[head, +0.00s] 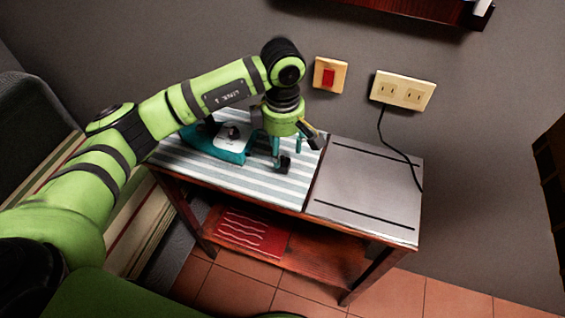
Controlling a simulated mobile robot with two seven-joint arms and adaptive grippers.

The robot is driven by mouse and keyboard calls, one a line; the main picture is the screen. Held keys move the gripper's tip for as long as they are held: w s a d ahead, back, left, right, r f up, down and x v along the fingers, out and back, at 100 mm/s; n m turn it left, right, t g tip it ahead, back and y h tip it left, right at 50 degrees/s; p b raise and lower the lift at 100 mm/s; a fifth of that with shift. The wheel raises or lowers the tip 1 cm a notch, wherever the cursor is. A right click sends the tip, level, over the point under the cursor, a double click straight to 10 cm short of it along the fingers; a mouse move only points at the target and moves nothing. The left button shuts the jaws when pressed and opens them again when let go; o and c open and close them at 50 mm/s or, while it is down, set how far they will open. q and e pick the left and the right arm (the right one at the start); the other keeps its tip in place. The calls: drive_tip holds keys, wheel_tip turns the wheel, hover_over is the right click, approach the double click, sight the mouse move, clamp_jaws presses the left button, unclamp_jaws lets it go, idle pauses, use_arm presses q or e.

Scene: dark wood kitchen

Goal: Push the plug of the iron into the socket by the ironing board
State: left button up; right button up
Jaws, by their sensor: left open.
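The teal and white iron (230,147) lies on the striped ironing board (290,187), partly behind my left arm. My left gripper (280,162) is open and points down over the board, just right of the iron. A cream double socket (403,92) is on the grey wall, up and right of the gripper. A black cord (397,151) runs from the socket's lower left edge down to the right end of the table. I cannot make out the iron's plug, or whether this cord belongs to the iron. My right gripper is out of view.
A red switch (329,76) is on the wall left of the socket. A red folded cloth (250,232) lies on the lower shelf. A dark red shelf (425,8) overhangs above.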

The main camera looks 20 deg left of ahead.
sight(281, 160)
use_arm(q)
wheel_tip(281, 160, down, 5)
drive_tip(key=shift+s+a+r+p, duration=0.15)
drive_tip(key=shift+p, duration=0.9)
drive_tip(key=shift+f, duration=0.25)
drive_tip(key=shift+c, duration=0.4)
drive_tip(key=c, duration=1)
